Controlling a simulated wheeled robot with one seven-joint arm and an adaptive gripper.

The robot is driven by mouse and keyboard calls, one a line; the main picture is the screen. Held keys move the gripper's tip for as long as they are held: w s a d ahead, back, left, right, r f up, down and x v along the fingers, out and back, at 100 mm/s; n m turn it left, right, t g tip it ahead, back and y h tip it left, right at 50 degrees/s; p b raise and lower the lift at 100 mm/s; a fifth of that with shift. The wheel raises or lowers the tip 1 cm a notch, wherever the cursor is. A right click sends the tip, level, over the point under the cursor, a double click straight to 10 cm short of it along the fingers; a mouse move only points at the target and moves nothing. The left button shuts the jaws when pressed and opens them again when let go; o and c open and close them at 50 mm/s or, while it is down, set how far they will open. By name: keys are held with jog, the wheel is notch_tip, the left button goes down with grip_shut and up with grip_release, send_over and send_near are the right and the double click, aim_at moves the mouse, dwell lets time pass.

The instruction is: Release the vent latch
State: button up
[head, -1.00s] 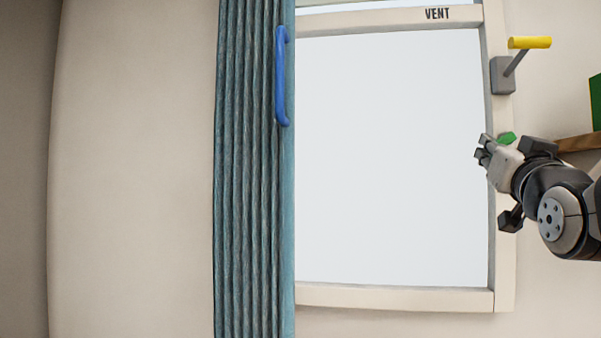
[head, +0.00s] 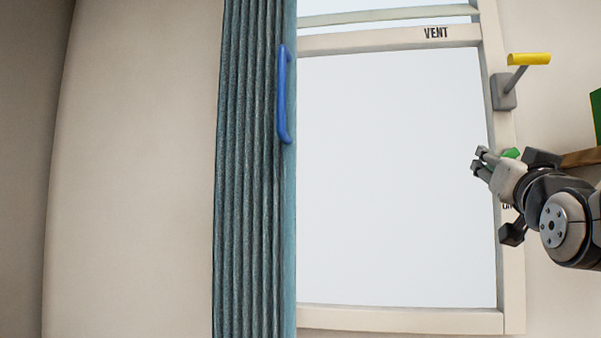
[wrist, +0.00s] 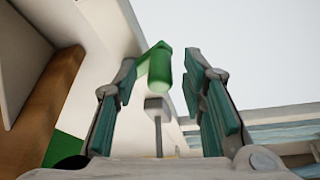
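The green vent latch (head: 511,153) sits on the right side of the window frame, mostly hidden behind my gripper in the head view. In the wrist view the green latch handle (wrist: 158,70) shows as a short bar between the two fingers, toward the left finger. My gripper (head: 480,160) is open, with its teal pads (wrist: 165,85) spread on either side of the handle. A gap shows on the right; I cannot tell whether the left finger touches it. The vent window (head: 395,180) has a pale frame marked VENT.
A yellow-handled crank (head: 528,59) on a grey mount stands above the latch. A teal pleated curtain (head: 245,200) with a blue handle (head: 283,95) hangs left of the window. A wooden shelf (head: 582,158) with a green box (head: 596,115) is at the right edge.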

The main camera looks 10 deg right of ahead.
jog(key=v, duration=1.2)
jog(key=shift+w, duration=0.1)
jog(key=w+a+f+n+g+y, duration=0.1)
jog(key=a+f+n+g+y, duration=0.25)
jog(key=f, duration=0.55)
jog(key=a+f+n+g+y, duration=0.2)
jog(key=a+f+g+y, duration=0.25)
jog(key=f, duration=0.55)
jog(key=s+a+f+n+g, duration=0.1)
jog(key=s+a+f+g, duration=0.2)
jog(key=s+f, duration=0.3)
jog(key=s+a+f+n+g+y, duration=0.1)
jog(key=s+a+f+g, duration=0.2)
jog(key=s+f+g, duration=0.2)
notch_tip(320, 180, down, 3)
jog(key=shift+s+r+n+p, duration=0.1)
jog(key=shift+s+n+p, duration=0.3)
jog(key=shift+s, duration=0.6)
jog(key=shift+c, duration=0.6)
